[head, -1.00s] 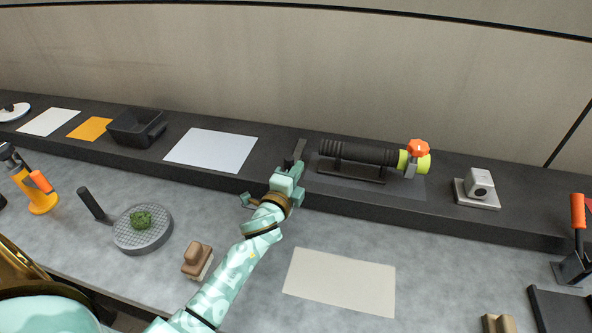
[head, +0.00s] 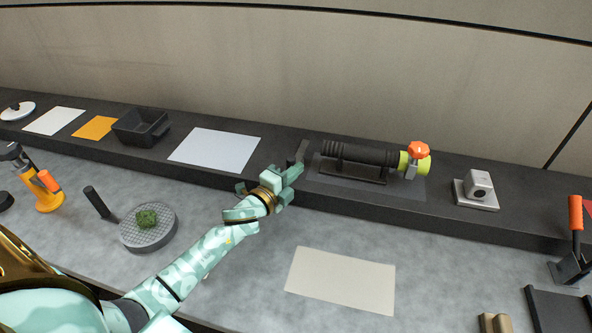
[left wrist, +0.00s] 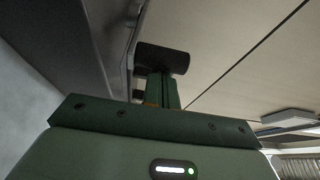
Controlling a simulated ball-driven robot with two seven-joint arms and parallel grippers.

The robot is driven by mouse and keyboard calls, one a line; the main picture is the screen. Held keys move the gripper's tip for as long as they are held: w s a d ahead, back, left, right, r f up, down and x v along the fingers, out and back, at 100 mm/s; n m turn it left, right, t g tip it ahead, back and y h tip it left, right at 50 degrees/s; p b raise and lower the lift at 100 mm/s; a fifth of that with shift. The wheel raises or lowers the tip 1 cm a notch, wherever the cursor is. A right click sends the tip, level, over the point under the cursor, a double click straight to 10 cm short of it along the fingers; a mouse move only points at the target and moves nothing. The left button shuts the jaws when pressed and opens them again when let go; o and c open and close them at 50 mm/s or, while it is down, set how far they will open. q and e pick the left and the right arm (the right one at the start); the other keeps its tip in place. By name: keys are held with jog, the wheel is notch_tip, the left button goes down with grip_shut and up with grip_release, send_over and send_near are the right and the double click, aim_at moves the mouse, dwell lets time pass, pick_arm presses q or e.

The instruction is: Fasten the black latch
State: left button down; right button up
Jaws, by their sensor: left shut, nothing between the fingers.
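A small dark upright piece (head: 301,151), which looks like the black latch, stands on the raised shelf just left of the black ribbed cylinder (head: 360,153). My left gripper (head: 297,170) is right at this piece, in front of it and partly covering its lower end. In the left wrist view the narrow green fingers (left wrist: 156,92) are together, with nothing between them. A short black bar (left wrist: 162,59) lies crosswise at their tips; I cannot tell whether they touch it. My right gripper is not in view.
The cylinder rests on a black stand, with a yellow-green cap (head: 421,163) and orange knob (head: 418,149) at its right. A white sheet (head: 214,149) and black tray (head: 140,127) lie left.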

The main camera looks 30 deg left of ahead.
pick_arm(q)
jog(key=shift+s+a+r, duration=0.1)
jog(key=shift+a, duration=0.2)
jog(key=shift+s+a+p, duration=0.1)
jog(key=shift+a+p, duration=0.25)
jog(key=shift+a, duration=0.1)
jog(key=a+m+h, duration=0.1)
jog(key=m+g+h+b, duration=0.1)
jog(key=h, duration=0.1)
jog(key=a+m+h, duration=0.1)
jog(key=shift+s+a+f+h, duration=0.2)
jog(key=shift+a+h, duration=0.1)
jog(key=shift+h, duration=0.1)
jog(key=shift+w+a+r+b, duration=0.1)
jog(key=shift+w+a+b, duration=0.15)
jog(key=shift+a+b, duration=0.5)
jog(key=shift+a, duration=0.25)
jog(key=shift+d, duration=0.1)
